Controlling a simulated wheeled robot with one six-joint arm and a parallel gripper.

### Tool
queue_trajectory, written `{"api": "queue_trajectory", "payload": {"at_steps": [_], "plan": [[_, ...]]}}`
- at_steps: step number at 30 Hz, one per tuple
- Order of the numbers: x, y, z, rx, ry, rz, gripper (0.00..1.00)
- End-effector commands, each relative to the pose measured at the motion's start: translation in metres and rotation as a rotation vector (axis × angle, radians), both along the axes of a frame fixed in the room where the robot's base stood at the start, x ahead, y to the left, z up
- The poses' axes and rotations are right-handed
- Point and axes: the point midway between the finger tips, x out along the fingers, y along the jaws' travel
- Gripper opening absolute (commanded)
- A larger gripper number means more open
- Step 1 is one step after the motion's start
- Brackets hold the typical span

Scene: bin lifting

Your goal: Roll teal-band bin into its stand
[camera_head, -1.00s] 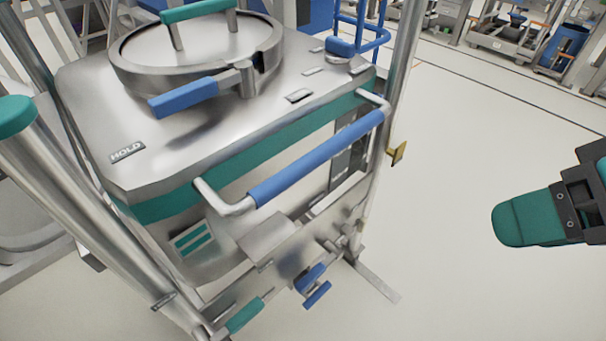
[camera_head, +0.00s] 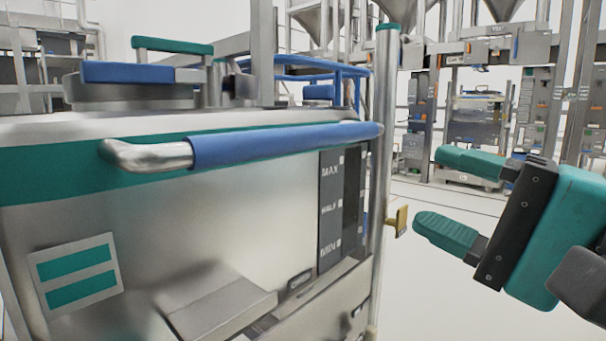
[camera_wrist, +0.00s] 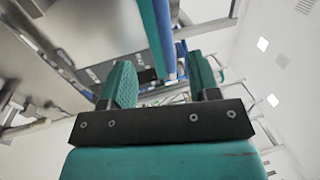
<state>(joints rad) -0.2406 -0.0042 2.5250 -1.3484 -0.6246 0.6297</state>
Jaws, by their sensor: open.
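The steel bin with the teal band (camera_head: 60,180) fills the left of the head view, close up. Its blue push handle (camera_head: 280,145) runs across the front below the lid. A label with two teal bars and a MAX/HALF/MIN gauge show on its front. A steel post (camera_head: 383,160) with a teal cap rises at its right corner. My gripper (camera_head: 448,197) is open and empty, right of the bin and apart from the handle. In the wrist view the handle's blue end (camera_wrist: 170,50) appears beyond and between the open fingers (camera_wrist: 160,85).
A small yellow tab (camera_head: 397,221) sticks out from the post toward my gripper. Several tall steel frames (camera_head: 480,110) stand at the back right. White floor (camera_head: 420,275) is open right of the post.

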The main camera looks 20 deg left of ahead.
Motion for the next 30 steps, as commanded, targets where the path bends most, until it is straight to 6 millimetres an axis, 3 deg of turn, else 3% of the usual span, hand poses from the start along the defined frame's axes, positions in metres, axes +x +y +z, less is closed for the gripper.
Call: {"api": "queue_trajectory", "payload": {"at_steps": [5, 21, 30], "plan": [[0.007, 0.020, 0.008, 0.003, 0.001, 0.005, 0.56], [0.051, 0.128, 0.030, 0.001, -0.002, 0.004, 0.56], [0.063, 0.155, 0.034, 0.001, -0.001, 0.000, 0.56]]}}
